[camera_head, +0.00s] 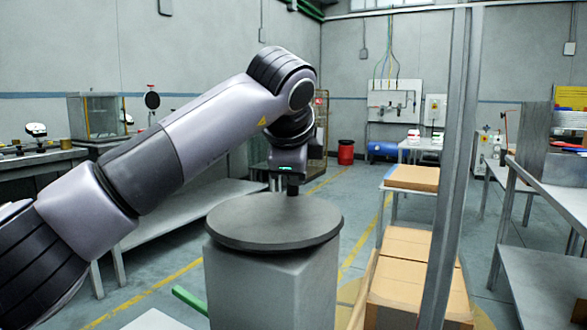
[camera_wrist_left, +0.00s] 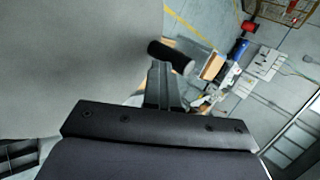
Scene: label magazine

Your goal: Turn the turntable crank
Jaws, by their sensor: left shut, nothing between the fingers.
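The turntable (camera_head: 262,224) is a dark grey round disc on a square grey pedestal (camera_head: 270,285) in the head view. My left gripper (camera_head: 292,180) is at the disc's far right part, pointing down. In the left wrist view the left gripper (camera_wrist_left: 163,82) has its fingers together with nothing between them. A dark cylinder (camera_wrist_left: 172,56), which looks like the crank handle, lies just beyond the fingertips; I cannot tell whether they touch. The large grey surface (camera_wrist_left: 70,50) at left there looks like the disc. The right gripper is in neither view.
A grey upright post (camera_head: 460,150) stands to the right of the turntable. Cardboard boxes (camera_head: 410,270) are stacked beside it. A green bar (camera_head: 190,300) sticks out at the pedestal's left. A long grey bench (camera_head: 190,212) stands behind, and shelving (camera_head: 545,190) is at far right.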

